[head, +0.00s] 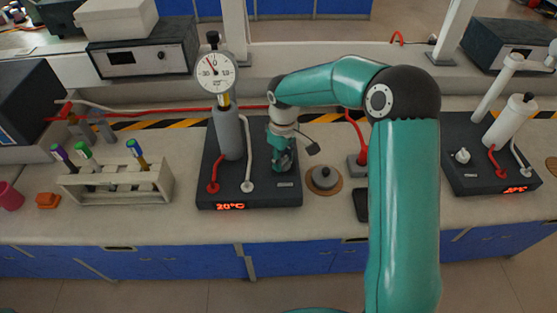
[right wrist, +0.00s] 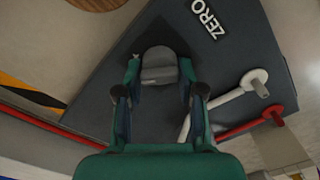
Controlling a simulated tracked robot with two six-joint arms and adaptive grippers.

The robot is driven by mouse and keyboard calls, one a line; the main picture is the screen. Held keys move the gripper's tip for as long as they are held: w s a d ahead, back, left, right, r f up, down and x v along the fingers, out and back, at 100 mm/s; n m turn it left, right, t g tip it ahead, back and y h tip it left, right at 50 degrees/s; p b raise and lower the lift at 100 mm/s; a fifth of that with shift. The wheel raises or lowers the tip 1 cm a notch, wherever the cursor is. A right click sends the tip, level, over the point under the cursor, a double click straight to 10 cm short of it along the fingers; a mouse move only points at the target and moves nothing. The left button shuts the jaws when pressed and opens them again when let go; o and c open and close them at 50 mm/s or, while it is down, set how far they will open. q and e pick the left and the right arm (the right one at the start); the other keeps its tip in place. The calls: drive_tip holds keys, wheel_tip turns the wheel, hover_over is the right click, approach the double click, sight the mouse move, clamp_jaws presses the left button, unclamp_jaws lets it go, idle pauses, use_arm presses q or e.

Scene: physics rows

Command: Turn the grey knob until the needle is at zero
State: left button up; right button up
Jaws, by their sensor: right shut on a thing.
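The grey knob (right wrist: 158,66) sits on the dark base (right wrist: 240,55) of the device, near a label reading ZERO (right wrist: 208,20). In the right wrist view my right gripper (right wrist: 160,75) has its fingers on both sides of the knob and is shut on it. In the head view my right gripper (head: 283,165) points down onto the right part of the base, and hides the knob. The round white dial (head: 215,72) stands on top of a grey cylinder (head: 228,133). Its needle points up and left, away from straight up. My left gripper is not in view.
A rack of capped tubes (head: 115,187) stands left of the device. A grey weight (head: 323,178) on a round wooden mat is to the right. White and red hoses run beside the cylinder. A second device (head: 490,165) stands far right.

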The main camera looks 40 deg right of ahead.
sight(283, 159)
drive_tip(key=shift+s+f+m+b, duration=0.15)
drive_tip(key=shift+m+b, duration=0.2)
drive_tip(key=shift+m, duration=0.25)
drive_tip(key=shift+s+f+m+b, duration=0.1)
drive_tip(key=shift+m+b, duration=0.2)
drive_tip(key=shift+m, duration=0.3)
idle(5.0)
drive_tip(key=o, duration=1.1)
drive_tip(key=shift+d+r, duration=0.1)
drive_tip(key=shift+o, duration=0.2)
drive_tip(key=shift+w+r, duration=0.1)
drive_tip(key=shift+r, duration=0.1)
drive_tip(key=shift+r, duration=0.25)
wheel_tip(283, 159, up, 11)
